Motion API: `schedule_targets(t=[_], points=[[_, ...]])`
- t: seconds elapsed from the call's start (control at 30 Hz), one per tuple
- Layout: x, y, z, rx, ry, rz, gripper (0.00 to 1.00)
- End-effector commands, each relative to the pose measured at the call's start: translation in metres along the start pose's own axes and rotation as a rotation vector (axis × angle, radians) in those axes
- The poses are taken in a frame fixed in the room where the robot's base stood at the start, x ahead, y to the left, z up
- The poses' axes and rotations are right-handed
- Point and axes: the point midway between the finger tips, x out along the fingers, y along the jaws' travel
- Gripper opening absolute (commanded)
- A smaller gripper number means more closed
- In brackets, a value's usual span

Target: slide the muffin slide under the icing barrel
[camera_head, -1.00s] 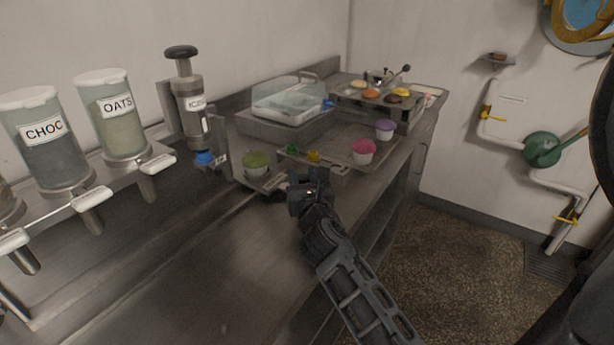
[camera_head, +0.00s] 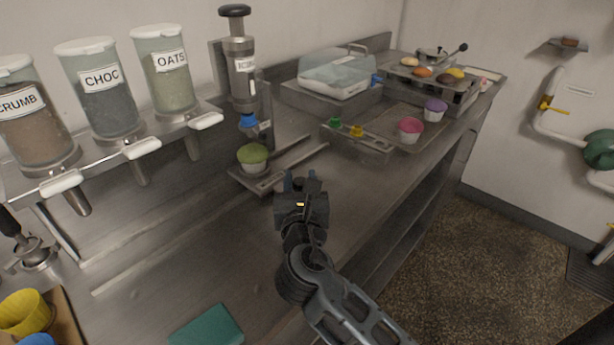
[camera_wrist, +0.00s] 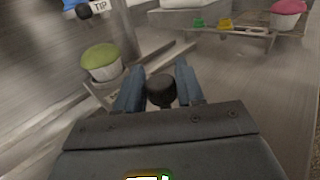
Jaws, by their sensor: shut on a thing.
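The muffin slide (camera_head: 266,183) is a narrow metal plate on rails along the counter. A green-topped muffin (camera_head: 252,158) in a pale cup stands upright on it, also seen in the wrist view (camera_wrist: 101,63). The icing barrel (camera_head: 243,75) is a metal cylinder with a black top knob and a blue nozzle (camera_head: 249,121). In the head view the nozzle appears just above the muffin; exact alignment in depth cannot be told. My gripper (camera_head: 300,180) is right of the muffin, its blue fingers shut on the slide's black knob (camera_wrist: 160,90).
CRUMB, CHOC and OATS dispensers (camera_head: 165,70) hang at left. The counter front (camera_head: 215,240) is largely bare.

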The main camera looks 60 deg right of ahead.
Motion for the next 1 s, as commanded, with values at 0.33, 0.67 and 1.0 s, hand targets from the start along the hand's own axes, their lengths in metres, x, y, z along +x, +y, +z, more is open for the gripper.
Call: schedule_targets(t=[0.33, 0.67, 1.0], points=[[0.000, -0.001, 0.000, -0.001, 0.001, -0.002, 0.42], [0.000, 0.000, 0.000, -0.001, 0.000, -0.001, 0.57], [-0.033, 0.001, -0.003, -0.001, 0.002, 0.004, 0.57]])
